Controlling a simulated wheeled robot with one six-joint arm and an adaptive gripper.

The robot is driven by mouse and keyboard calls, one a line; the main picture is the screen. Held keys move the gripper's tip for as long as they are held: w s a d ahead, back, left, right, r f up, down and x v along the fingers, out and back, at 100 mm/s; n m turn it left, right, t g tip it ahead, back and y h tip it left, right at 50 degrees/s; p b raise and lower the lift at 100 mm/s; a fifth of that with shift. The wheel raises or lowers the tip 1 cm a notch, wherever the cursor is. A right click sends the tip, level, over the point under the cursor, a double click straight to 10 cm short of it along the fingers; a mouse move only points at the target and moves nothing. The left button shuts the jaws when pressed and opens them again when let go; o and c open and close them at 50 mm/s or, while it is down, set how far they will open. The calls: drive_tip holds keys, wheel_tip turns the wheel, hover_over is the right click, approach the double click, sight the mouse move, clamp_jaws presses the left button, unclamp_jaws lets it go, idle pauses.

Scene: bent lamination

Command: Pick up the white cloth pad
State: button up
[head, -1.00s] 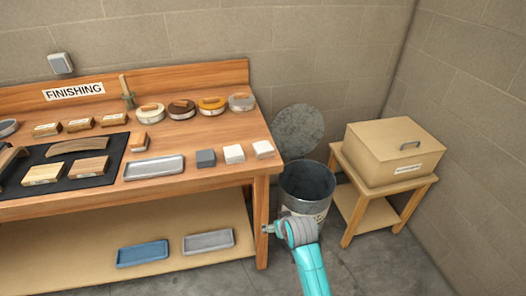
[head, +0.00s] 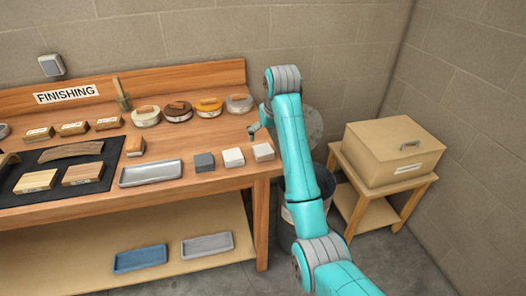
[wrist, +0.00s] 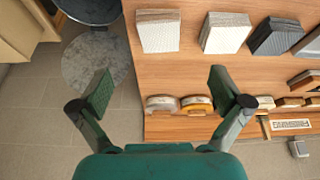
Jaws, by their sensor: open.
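Two pale blocks stand side by side near the bench's right front corner. In the head view the right one (head: 263,152) and the left one (head: 233,158) both look whitish. In the wrist view they are the far-left block (wrist: 158,32) and the speckled-topped one (wrist: 225,34). I cannot tell for sure which is the white cloth pad. My gripper (wrist: 160,91) is open and empty, above the bench's right end, apart from both blocks. In the head view its fingertip (head: 254,131) shows just behind the right block; the rest is hidden by my arm.
A dark grey block (head: 204,162) and a metal tray (head: 150,173) sit left of the pale blocks.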

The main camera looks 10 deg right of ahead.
sight(264, 150)
drive_tip(key=x, duration=1)
drive_tip(key=shift+w+d+f, duration=0.1)
drive_tip(key=shift+f, duration=0.2)
drive_tip(key=shift+c, duration=0.3)
drive_tip(key=c, duration=1)
